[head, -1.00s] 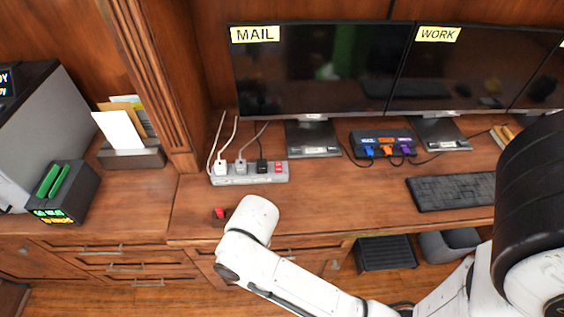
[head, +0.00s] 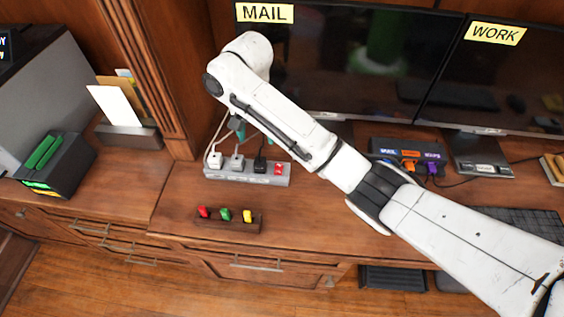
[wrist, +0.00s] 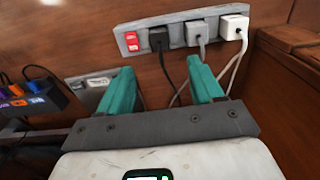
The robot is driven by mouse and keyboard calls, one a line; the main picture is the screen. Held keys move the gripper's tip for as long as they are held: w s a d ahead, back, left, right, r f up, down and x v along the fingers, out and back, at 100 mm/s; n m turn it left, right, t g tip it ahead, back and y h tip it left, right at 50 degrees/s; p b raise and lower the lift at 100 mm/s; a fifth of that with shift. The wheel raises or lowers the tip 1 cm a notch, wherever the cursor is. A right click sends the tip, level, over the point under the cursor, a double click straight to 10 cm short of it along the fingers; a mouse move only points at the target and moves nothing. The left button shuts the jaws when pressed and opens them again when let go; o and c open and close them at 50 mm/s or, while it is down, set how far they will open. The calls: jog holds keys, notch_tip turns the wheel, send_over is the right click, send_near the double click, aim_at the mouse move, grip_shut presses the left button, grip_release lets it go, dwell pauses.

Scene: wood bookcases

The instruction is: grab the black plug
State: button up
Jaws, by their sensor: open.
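In the head view my arm hides most of the gripper; only bits of teal show just behind and above the strip.
Another white plug (head: 214,160) fills the strip's left end, with cords running up behind. A monitor (head: 345,65) stands behind. A wooden holder with red, green and yellow pieces (head: 232,226) lies at the front edge. A hub with coloured plugs (head: 405,146) is to the right.

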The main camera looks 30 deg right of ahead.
send_over(260, 161)
notch_tip(260, 161, down, 4)
jog(key=shift+d+f, duration=0.15)
jog(key=shift+f, duration=0.1)
jog(key=shift+a+f+p, duration=0.2)
jog(key=shift+f+p, duration=0.15)
jog(key=shift+f, duration=2.75)
jog(key=c, duration=1.1)
jog(key=shift+c, duration=0.2)
